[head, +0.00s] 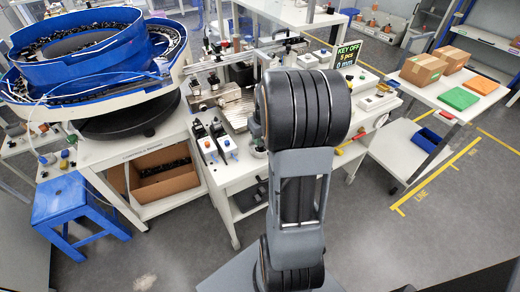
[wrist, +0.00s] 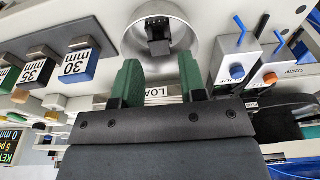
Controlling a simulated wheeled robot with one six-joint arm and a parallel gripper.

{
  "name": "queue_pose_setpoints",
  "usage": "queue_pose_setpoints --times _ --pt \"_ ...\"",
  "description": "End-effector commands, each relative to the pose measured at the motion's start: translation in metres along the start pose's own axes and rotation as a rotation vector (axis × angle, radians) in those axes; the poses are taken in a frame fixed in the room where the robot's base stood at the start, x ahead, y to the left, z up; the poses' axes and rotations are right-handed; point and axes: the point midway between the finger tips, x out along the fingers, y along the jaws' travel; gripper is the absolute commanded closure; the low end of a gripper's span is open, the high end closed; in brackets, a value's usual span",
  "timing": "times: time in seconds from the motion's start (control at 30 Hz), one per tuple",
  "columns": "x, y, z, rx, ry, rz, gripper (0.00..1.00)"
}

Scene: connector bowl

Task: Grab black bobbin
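A black blocky piece, which looks like the black bobbin (wrist: 158,30), sits inside a round silver bowl (wrist: 190,42) at the top middle of the wrist view. My gripper (wrist: 159,66) has two green fingers spread apart with nothing between them. The fingertips are near the bowl's lower rim in the picture, and the black piece lies beyond the gap between them. I cannot tell whether the fingers touch the bowl. In the head view my arm hides the gripper, and I cannot make out the bobbin there.
In the wrist view, blocks marked 30 (wrist: 78,62) and 35 (wrist: 36,72) stand at left. Two small boxes with a blue knob (wrist: 237,70) and an orange knob (wrist: 270,80) stand at right. The head view shows a blue bowl feeder (head: 75,50) and cardboard boxes (head: 423,69).

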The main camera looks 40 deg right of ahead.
Motion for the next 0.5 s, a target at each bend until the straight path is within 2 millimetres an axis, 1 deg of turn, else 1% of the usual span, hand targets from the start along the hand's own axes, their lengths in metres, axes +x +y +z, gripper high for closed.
queue_pose_setpoints --times 0.17,0.5 --pt "0.008 0.000 0.000 0.000 0.000 0.000 0.62" --pt "0.050 0.001 -0.004 0.000 -0.002 -0.001 0.62"
